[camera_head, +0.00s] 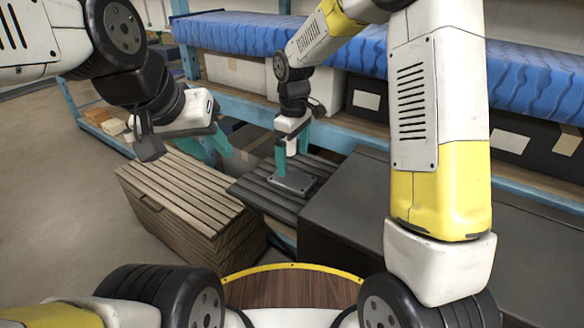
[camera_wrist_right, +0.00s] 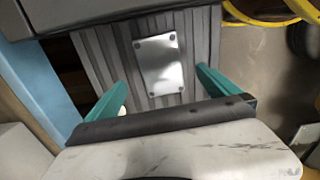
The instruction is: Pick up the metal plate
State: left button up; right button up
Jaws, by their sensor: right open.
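The metal plate (camera_head: 291,184) is a small flat grey rectangle lying on a dark slatted top. In the right wrist view the plate (camera_wrist_right: 160,64) looks bright silver, with a small dark spot at each corner. My right gripper (camera_head: 291,152) points down just above the plate in the head view. Its teal fingers (camera_wrist_right: 160,80) are apart in the wrist view, one toward each side of the plate, with nothing between them. My left gripper (camera_head: 219,143) hangs over the wooden slatted crate, away from the plate; its finger gap is not clear.
The wooden slatted crate (camera_head: 180,190) stands left of the dark slatted top (camera_head: 262,198). A large black box (camera_head: 345,222) stands close on the right. Behind is a blue-framed shelf (camera_head: 258,108) with boxes and blue ridged material (camera_head: 240,33). Open floor (camera_head: 60,210) lies at the left.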

aim_at(292, 178)
notch_tip(292, 178, down, 7)
jog(key=shift+a, duration=0.15)
jog(key=shift+r, duration=0.1)
jog(key=c, duration=1.9)
